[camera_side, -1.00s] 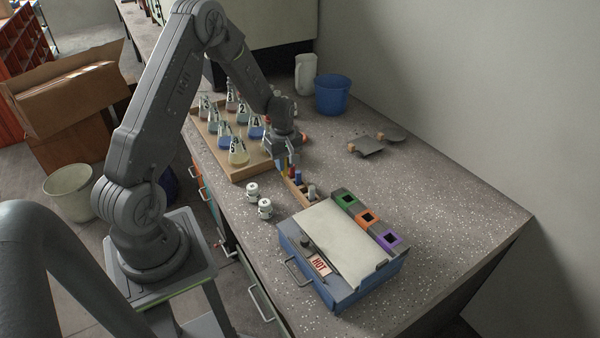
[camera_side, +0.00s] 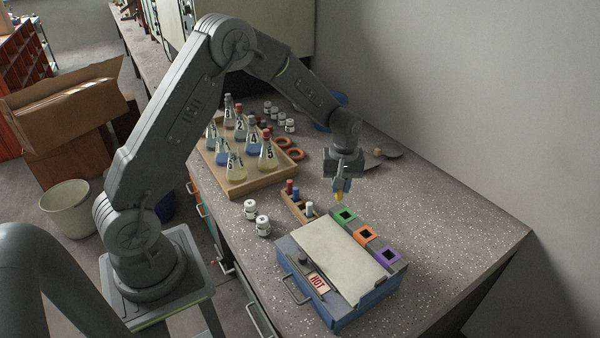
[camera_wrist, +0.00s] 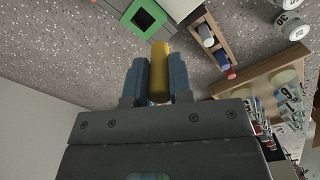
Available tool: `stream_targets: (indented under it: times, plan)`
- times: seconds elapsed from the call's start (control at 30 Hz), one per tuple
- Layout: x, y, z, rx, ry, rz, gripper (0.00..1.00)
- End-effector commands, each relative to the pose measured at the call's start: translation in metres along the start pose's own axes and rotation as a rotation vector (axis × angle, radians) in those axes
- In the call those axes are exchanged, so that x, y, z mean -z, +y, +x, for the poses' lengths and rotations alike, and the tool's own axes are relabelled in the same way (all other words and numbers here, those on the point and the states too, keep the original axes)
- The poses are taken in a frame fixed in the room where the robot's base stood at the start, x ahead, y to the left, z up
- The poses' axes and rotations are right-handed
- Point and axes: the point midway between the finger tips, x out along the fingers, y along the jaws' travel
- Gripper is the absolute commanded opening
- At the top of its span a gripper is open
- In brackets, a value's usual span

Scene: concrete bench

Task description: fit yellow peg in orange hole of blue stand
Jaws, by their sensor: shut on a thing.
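The yellow peg (camera_wrist: 160,72) is held between the two blue fingers of my gripper (camera_wrist: 159,85) in the wrist view. In the side view my gripper (camera_side: 341,186) hangs above the bench with the peg's yellow tip (camera_side: 339,196) pointing down, just behind the green hole. The blue stand (camera_side: 350,311) sits on the bench. Its right edge carries a green hole (camera_side: 344,216), an orange hole (camera_side: 364,235) and a purple hole (camera_side: 388,255) in a row. The peg is apart from the stand. In the wrist view the green hole (camera_wrist: 143,18) is ahead of the peg.
A wooden rack (camera_side: 291,206) with red, blue and white pegs stands left of my gripper. A tray (camera_side: 236,189) of numbered flasks is farther back. A blue bucket (camera_side: 342,98) and grey dustpan-like pieces (camera_side: 388,152) lie behind.

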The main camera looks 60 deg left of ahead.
Motion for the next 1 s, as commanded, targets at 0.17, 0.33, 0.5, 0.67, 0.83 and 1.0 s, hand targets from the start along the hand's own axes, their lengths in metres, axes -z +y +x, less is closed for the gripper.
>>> stream_targets:
  times: [0.17, 0.33, 0.5, 0.67, 0.83, 1.0]
  plan:
    - [-0.048, 0.045, -0.009, -0.001, 0.001, 0.145, 0.0]
    - [-0.072, 0.064, -0.013, 0.0, 0.0, 0.211, 0.0]
    - [-0.078, 0.068, -0.01, 0.001, -0.001, 0.226, 0.0]
    - [-0.077, 0.068, 0.002, 0.002, -0.002, 0.224, 0.0]
    - [-0.077, 0.067, 0.016, 0.002, -0.001, 0.224, 0.0]
    - [-0.077, 0.067, 0.027, 0.001, -0.001, 0.223, 0.0]
